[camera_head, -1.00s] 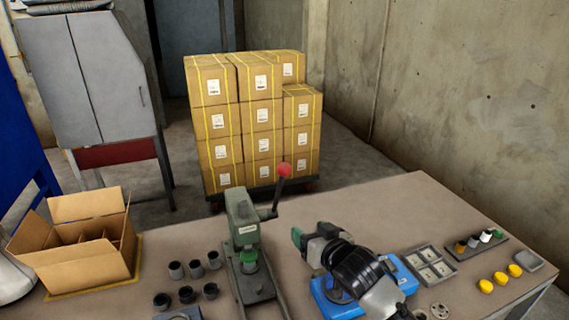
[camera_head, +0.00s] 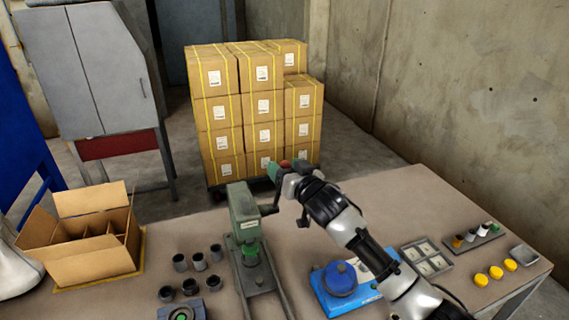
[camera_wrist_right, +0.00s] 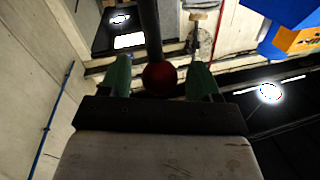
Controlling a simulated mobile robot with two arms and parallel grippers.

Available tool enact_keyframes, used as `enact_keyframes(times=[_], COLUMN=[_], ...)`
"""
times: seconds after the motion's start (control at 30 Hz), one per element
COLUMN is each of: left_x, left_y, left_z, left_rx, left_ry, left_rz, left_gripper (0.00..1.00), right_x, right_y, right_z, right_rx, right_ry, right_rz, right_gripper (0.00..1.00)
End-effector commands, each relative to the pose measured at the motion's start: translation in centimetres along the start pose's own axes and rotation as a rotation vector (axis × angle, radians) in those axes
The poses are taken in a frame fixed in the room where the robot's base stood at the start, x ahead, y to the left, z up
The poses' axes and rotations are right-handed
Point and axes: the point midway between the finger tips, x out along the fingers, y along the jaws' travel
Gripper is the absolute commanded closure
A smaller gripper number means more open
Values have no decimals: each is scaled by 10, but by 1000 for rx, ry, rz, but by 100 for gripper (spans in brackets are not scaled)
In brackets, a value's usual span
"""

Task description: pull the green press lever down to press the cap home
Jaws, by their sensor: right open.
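The green press (camera_head: 243,215) stands on the table, left of the right arm. Its dark lever (camera_head: 273,203) rises from its right side toward the red knob (camera_head: 300,164), which my right gripper (camera_head: 279,168) partly hides. In the right wrist view the red knob (camera_wrist_right: 159,78) lies between the two green fingertips of my open right gripper (camera_wrist_right: 159,80), with visible gaps on both sides. The dark lever shaft (camera_wrist_right: 150,35) runs up from it in that picture. A green piece (camera_head: 250,247) sits under the press head; I cannot tell how far it is seated. My left gripper is out of view.
A blue fixture (camera_head: 340,279) stands under my right arm. Several dark cups (camera_head: 198,261) stand left of the press, near an open carton (camera_head: 100,255). A grey tray (camera_head: 426,256) and several yellow caps (camera_head: 496,272) lie at right. Stacked boxes (camera_head: 228,128) stand behind the table.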

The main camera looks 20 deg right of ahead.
Motion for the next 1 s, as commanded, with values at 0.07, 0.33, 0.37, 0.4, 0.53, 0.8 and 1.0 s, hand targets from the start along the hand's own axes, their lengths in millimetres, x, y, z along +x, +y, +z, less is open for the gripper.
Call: enact_keyframes(times=[0.07,0.33,0.37,0.4,0.53,0.8,1.0], left_x=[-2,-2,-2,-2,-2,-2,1], left_y=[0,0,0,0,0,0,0], left_z=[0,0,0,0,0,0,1], left_rx=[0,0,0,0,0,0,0], left_ry=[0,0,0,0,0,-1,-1], left_rz=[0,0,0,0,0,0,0], left_gripper=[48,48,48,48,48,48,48], right_x=[5,7,7,7,7,7,5], right_y=[0,0,0,0,0,0,0], right_z=[-1,0,0,0,0,0,3], right_rx=[0,0,0,0,0,0,-1], right_ry=[0,0,0,0,0,0,6], right_rz=[1,0,0,0,0,0,-1], right_gripper=[38,38,38,38,57,99,100])
